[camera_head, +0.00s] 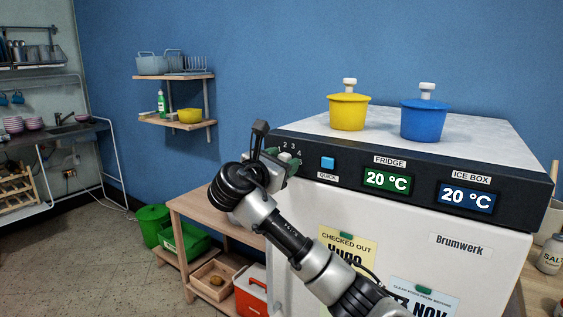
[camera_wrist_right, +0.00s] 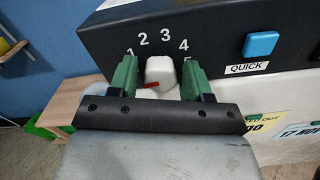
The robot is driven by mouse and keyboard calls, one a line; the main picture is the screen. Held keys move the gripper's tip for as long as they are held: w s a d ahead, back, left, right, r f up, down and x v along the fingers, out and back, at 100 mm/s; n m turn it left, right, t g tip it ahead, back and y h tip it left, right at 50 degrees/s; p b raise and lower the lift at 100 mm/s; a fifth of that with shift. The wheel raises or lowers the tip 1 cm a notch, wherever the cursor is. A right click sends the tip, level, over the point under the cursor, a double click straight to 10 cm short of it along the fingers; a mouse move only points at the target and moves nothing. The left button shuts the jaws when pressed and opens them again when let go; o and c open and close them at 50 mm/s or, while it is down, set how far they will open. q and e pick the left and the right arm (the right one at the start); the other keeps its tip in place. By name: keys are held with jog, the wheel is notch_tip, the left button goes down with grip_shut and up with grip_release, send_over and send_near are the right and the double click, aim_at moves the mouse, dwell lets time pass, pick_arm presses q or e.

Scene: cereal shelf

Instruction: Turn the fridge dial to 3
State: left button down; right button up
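The fridge dial (camera_wrist_right: 160,72) is a pale knob on the dark front panel, below the printed numbers 1 to 4. A small red mark shows at its lower left in the right wrist view; which number it points to I cannot tell. My right gripper (camera_wrist_right: 158,78) has its two green fingers on either side of the dial. The fingers stand apart, with a gap at the left and a very narrow one at the right. In the head view the right gripper (camera_head: 274,158) is at the panel's left end and mostly hides the dial. My left gripper is not in view.
A blue QUICK button (camera_head: 328,163) is right of the dial. The FRIDGE display (camera_head: 387,180) and ICE BOX display (camera_head: 467,198) both read 20 °C. Yellow (camera_head: 348,112) and blue (camera_head: 424,120) lidded pots stand on the fridge. A wooden table (camera_head: 205,212) stands left of it.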

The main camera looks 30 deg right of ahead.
jog(key=c, duration=0.6)
jog(key=shift+c, duration=0.2)
